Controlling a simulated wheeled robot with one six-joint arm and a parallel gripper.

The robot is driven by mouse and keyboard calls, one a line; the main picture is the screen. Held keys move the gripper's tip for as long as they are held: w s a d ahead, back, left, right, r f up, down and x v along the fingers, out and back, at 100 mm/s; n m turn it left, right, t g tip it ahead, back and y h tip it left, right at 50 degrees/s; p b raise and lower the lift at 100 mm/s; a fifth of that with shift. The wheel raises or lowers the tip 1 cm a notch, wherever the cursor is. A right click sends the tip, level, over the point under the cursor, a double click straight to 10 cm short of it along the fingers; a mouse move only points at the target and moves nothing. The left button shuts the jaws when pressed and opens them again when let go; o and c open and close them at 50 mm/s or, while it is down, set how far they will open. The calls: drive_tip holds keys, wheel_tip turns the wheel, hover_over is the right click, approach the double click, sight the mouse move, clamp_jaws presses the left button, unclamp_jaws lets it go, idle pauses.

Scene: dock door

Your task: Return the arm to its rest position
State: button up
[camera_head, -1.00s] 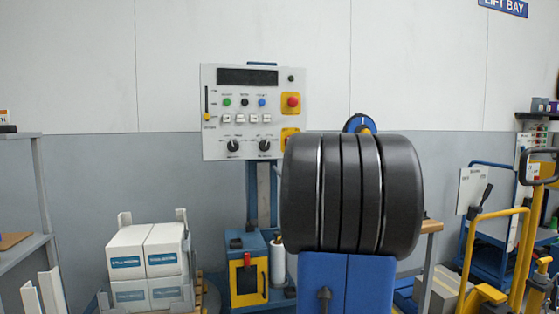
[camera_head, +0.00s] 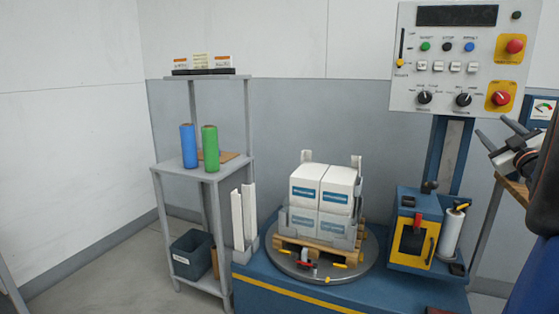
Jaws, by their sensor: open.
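My gripper (camera_head: 499,134) is at the right edge of the head view. Its two dark fingers point left and up, apart from each other, with nothing between them. It appears in front of the wall, just right of and below the control panel (camera_head: 459,58). I cannot tell its exact distance from the panel. Blue and dark parts of my arm fill the right edge and lower right corner. The rest of the arm is out of view.
Wrapped white boxes (camera_head: 322,188) stand on a pallet on a round turntable (camera_head: 300,268). A yellow-fronted blue unit (camera_head: 417,235) stands beside them. A grey shelf (camera_head: 218,172) holds blue and green rolls (camera_head: 210,148). A dark bin (camera_head: 192,254) is below. Floor shows at left.

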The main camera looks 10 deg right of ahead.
drive_tip(key=s+a+f+m+g, duration=0.2)
drive_tip(key=a+f+m+g, duration=0.15)
drive_tip(key=a+f, duration=0.65)
drive_tip(key=s+a+f+m+g, duration=0.25)
drive_tip(key=a+f+g, duration=0.25)
drive_tip(key=a, duration=0.8)
drive_tip(key=s+a+f+n+g+y, duration=0.1)
drive_tip(key=s+a+f+g+y, duration=0.5)
drive_tip(key=s+a+f, duration=1.1)
drive_tip(key=s+a+g, duration=0.1)
drive_tip(key=s+a, duration=0.2)
drive_tip(key=a, duration=0.1)
drive_tip(key=shift+s+f, duration=0.2)
drive_tip(key=shift+f, duration=0.1)
